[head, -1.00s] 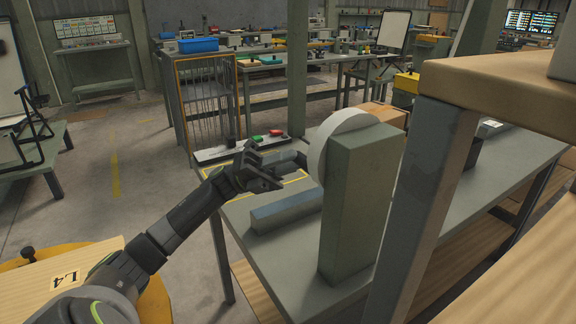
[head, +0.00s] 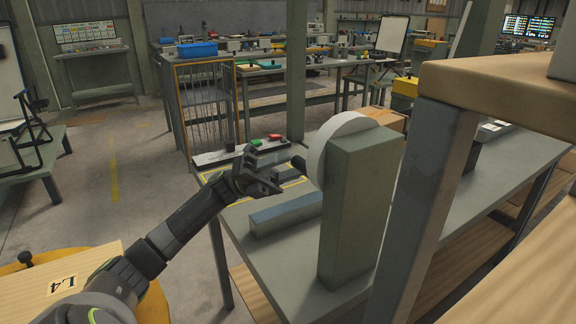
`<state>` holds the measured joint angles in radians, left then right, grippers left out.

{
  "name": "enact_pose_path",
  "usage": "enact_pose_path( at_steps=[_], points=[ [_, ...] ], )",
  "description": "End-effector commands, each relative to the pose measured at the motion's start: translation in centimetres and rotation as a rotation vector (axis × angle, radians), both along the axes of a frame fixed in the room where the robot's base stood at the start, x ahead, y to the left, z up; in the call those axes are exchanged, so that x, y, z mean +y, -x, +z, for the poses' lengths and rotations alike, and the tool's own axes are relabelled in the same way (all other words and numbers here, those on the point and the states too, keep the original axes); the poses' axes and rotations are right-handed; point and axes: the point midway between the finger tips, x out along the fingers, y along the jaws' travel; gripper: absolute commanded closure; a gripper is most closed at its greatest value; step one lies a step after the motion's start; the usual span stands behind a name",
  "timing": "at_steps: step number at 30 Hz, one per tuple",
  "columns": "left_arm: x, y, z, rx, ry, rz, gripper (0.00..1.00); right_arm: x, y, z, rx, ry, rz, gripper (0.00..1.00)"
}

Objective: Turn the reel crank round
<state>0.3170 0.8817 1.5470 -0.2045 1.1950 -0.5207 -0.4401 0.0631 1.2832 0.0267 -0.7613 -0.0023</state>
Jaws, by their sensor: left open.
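The reel is a pale round disc (head: 335,146) standing upright against a grey-green post (head: 356,205) on the workbench. A small dark piece, apparently the crank's handle (head: 298,163), sticks out at the disc's left side; the rest of the crank is hidden or too small to tell. My left gripper (head: 271,172) is open just left of this dark piece, with its fingers toward the reel. I see no contact between them. My right gripper is not in view.
A blue-grey bar (head: 286,212) lies on the workbench (head: 290,262) below my left gripper. A tray with red and green pieces (head: 240,150) lies behind. A wood-topped frame (head: 505,88) closes off the right side.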

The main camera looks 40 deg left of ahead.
Motion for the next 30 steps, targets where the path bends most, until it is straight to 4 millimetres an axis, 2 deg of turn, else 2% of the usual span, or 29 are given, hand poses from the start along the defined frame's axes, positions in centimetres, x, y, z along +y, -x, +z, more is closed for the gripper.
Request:
enact_pose_path(
  at_steps=[5, 8, 21, 30],
  points=[
    [0.4, 0.1, -0.3, 0.001, -0.001, 0.000, 0.57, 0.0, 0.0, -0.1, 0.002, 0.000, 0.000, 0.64],
    [1.4, 0.2, -1.0, 0.003, -0.001, 0.003, 0.57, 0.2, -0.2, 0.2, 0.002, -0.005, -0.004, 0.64],
    [9.5, 1.9, -6.1, 0.002, -0.002, 0.003, 0.57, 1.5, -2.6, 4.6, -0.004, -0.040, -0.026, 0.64],
    [13.4, 2.8, -8.4, 0.000, 0.000, 0.002, 0.57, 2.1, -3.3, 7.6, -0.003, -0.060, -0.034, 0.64]
  ],
)
